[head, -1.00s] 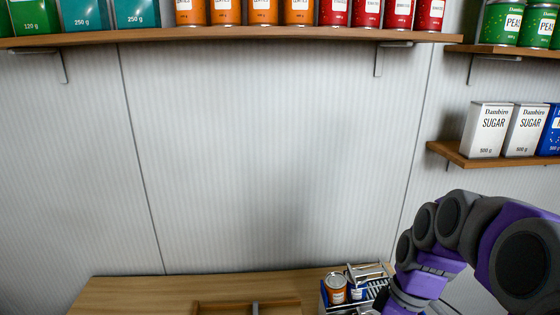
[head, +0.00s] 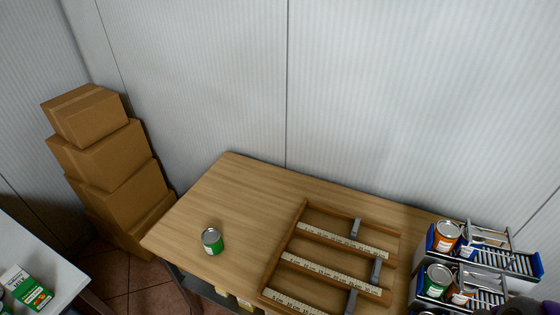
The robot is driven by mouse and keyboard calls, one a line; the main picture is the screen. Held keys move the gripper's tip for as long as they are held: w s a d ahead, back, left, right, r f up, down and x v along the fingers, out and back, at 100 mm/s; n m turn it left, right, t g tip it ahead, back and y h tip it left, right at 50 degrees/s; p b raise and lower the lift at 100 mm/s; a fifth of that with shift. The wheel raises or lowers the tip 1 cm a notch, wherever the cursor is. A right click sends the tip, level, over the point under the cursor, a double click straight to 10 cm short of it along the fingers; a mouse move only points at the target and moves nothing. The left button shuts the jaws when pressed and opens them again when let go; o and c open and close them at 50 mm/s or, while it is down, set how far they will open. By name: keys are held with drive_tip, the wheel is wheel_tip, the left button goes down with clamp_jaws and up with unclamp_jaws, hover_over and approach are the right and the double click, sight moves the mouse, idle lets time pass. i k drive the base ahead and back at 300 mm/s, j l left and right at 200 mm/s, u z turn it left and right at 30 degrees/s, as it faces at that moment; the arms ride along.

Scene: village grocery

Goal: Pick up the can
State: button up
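A green can (head: 212,241) with a silver lid stands upright on the wooden table (head: 222,190), near its front left part. More cans sit in the blue-sided baskets at the right: an orange can (head: 446,236) at the back and a green can (head: 436,281) in front of it. Only a small dark and purple part of my arm shows at the bottom right corner. My gripper's fingers are not visible.
A wooden tray (head: 292,236) with ruled strips and grey sliders lies right of the green can. Cardboard boxes (head: 112,155) are stacked on the floor at the left. A white counter (head: 50,258) with a green-and-white carton (head: 25,288) stands front left. The table behind the can is clear.

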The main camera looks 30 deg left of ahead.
sight(211, 238)
drive_tip(key=u, duration=2)
drive_tip(key=j+z, duration=0.1)
drive_tip(key=z, duration=0.35)
drive_tip(key=k+z, duration=0.15)
drive_tip(key=z, duration=0.3)
drive_tip(key=k+j+z, duration=0.1)
drive_tip(key=z, duration=0.4)
drive_tip(key=k+z, duration=0.1)
drive_tip(key=z, duration=0.35)
drive_tip(key=k+l, duration=0.1)
drive_tip(key=k, duration=0.65)
